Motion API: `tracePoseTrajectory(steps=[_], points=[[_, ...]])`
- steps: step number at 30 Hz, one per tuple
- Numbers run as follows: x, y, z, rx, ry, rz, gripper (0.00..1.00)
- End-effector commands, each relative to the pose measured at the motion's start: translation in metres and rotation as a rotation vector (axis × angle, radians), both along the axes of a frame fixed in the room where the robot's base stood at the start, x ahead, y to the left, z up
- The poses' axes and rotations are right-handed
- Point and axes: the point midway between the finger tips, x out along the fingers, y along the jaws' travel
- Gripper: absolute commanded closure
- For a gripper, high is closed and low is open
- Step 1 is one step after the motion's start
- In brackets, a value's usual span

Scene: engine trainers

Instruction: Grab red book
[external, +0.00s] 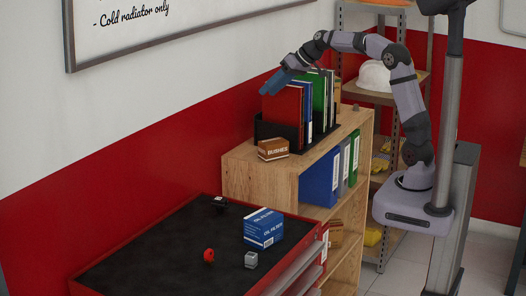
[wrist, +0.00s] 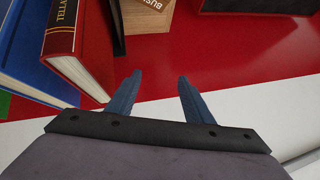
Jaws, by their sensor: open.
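The red book (external: 283,107) stands upright at the front end of a row of books and binders in a black holder on the wooden shelf. In the wrist view the red book (wrist: 84,50) is at the upper left, with gold bands and lettering on its spine. My gripper (external: 270,86) is at the top left edge of the red book in the external view. In the wrist view my gripper (wrist: 160,78) is open with nothing between its blue fingers, and the red book is to the left of them. Contact cannot be told.
A blue book (wrist: 28,55) stands beside the red one. Green binders (external: 319,95) stand behind. A small brown bushes box (external: 273,149) sits in front of the black holder (external: 268,128) on the shelf. A red-edged tool cabinet (external: 140,238) with a blue-white box (external: 263,229) stands in front.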

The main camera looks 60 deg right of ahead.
Motion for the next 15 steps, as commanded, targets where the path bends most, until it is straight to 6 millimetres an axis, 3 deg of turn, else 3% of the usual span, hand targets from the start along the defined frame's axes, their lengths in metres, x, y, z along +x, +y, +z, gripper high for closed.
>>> tracePoseTrajectory(steps=[1,8,15], points=[[0.009,-0.018,0.023,-0.025,-0.040,-0.019,0.53],[0.032,-0.085,0.089,-0.136,-0.190,-0.081,0.53],[-0.009,-0.095,0.029,-0.121,0.077,-0.056,0.53]])
